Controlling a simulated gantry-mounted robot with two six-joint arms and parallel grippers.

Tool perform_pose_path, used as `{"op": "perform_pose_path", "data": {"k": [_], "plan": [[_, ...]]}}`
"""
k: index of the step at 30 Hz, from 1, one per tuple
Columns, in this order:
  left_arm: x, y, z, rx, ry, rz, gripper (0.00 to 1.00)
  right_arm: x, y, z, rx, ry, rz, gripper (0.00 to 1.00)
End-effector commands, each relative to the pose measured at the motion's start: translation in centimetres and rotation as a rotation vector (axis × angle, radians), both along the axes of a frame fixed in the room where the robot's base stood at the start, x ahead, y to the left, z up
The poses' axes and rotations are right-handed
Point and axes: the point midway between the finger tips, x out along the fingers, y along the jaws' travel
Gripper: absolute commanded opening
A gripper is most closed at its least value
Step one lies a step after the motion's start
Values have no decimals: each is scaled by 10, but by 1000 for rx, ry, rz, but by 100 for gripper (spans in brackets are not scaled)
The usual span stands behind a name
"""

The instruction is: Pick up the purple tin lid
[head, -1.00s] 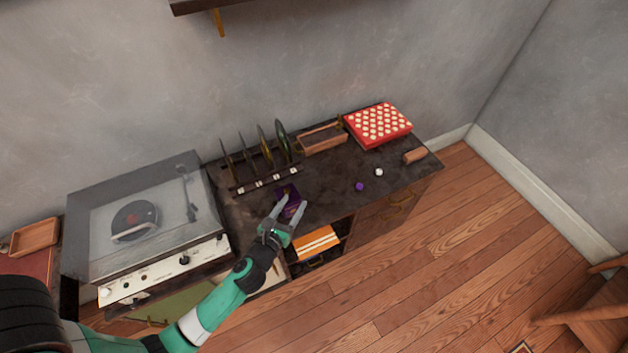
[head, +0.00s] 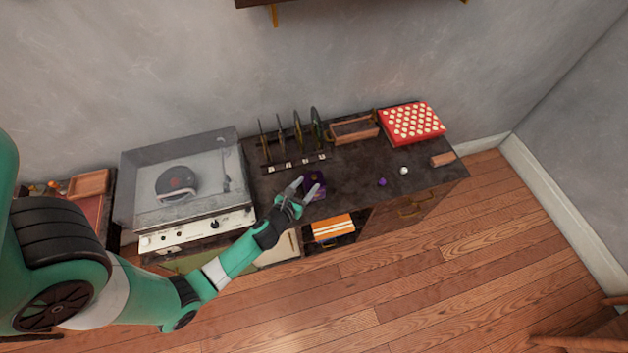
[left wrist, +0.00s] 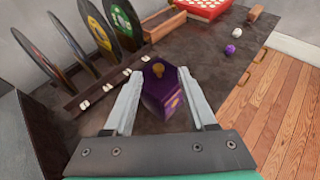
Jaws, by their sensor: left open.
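A purple tin (left wrist: 163,92) with gold marks stands on the dark cabinet top, and its lid (left wrist: 158,68) with a gold knob is on top of it. The tin also shows small in the head view (head: 316,182). My left gripper (head: 309,182) is open at the tin. In the left wrist view the open fingers (left wrist: 158,80) reach along both sides of the tin, with no clear grip on it. My right gripper is not in view.
A rack (head: 296,163) of upright discs stands just behind the tin. A record player (head: 190,185) is to the left. A wooden tray (head: 354,130), red dotted box (head: 412,123), purple ball (head: 382,182), white ball (head: 404,170) and wooden block (head: 443,159) lie to the right.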

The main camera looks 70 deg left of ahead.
Motion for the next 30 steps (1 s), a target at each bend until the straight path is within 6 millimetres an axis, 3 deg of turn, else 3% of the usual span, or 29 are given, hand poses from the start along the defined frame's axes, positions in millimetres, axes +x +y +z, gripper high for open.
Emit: {"op": "perform_pose_path", "data": {"k": [7,12,18,27,28,30], "plan": [[17,19,-24,-1,-1,3,57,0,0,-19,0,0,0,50],[32,30,-28,0,-1,0,57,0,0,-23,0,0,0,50],[33,30,-27,-1,-1,0,57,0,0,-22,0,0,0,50],[33,30,-27,0,0,0,5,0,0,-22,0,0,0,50],[33,30,-27,0,0,0,0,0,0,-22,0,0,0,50],[33,30,-27,0,0,0,0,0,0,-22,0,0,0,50]]}}
